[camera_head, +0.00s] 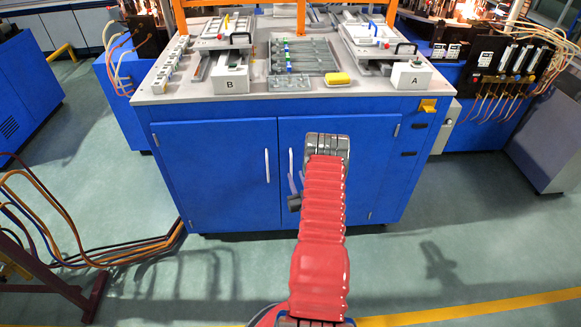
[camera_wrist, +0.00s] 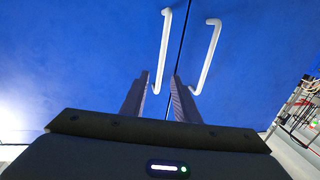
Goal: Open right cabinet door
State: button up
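The blue cabinet has a left door (camera_head: 215,165) and a right door (camera_head: 360,150), both shut. The left door's white handle (camera_head: 267,165) stands upright near the centre seam. The right door's white handle (camera_head: 291,162) is just right of the seam. My gripper (camera_head: 295,183) is at this handle's lower part, and my arm covers part of the right door. In the wrist view, which looks turned over, my open gripper (camera_wrist: 161,76) has the right door's handle (camera_wrist: 164,45) between its fingers. Contact cannot be told. The left door's handle (camera_wrist: 209,55) is outside the fingers.
The grey worktop (camera_head: 150,94) above carries boxes marked A (camera_head: 411,78) and B (camera_head: 230,80), trays and a yellow sponge (camera_head: 338,79). Hoses (camera_head: 130,248) lie on the floor at left. Floor at the cabinet's front right is clear.

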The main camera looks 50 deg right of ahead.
aim_at(291, 166)
jog(key=x, duration=0.8)
jog(key=shift+c, duration=0.5)
grip_shut()
jog(key=shift+a, duration=0.15)
jog(key=shift+s, duration=0.1)
